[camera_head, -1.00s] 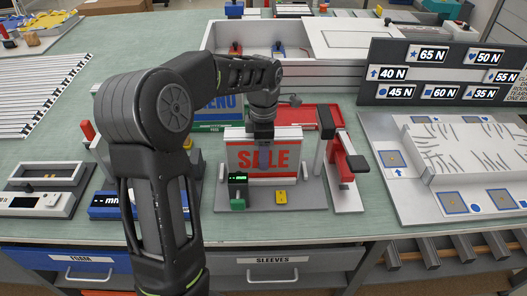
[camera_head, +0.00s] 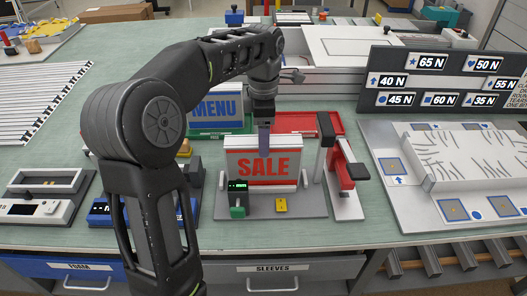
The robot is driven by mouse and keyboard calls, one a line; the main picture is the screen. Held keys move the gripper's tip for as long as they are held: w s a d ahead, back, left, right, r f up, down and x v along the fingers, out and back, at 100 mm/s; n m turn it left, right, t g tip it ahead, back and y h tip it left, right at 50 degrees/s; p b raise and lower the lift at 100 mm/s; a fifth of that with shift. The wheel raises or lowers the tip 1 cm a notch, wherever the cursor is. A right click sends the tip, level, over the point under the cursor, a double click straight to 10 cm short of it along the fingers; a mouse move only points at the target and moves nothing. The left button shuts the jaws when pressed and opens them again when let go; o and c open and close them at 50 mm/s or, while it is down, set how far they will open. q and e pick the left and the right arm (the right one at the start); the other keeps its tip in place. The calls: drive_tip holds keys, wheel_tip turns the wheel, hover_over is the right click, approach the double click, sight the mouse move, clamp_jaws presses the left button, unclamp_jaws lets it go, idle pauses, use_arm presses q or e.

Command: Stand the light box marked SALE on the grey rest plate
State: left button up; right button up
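The SALE light box (camera_head: 240,166), a white panel with red bands and red lettering, stands upright at the back of a grey plate (camera_head: 308,208) on the bench. My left gripper (camera_head: 264,148) points down at the middle of its top edge. One finger shows in front of the panel's upper part; the other is hidden. The box stayed standing while the gripper rose, so the fingers look loosened around it. My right gripper is out of view.
A red-and-grey clamp stand (camera_head: 346,170) is close on the right. The MENU box (camera_head: 216,109) stands behind left. A large white panel (camera_head: 470,165) lies right.

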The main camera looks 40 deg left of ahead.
use_arm(q)
wheel_tip(320, 180, up, 4)
drive_tip(key=shift+p, duration=1.1)
drive_tip(key=shift+f, duration=0.1)
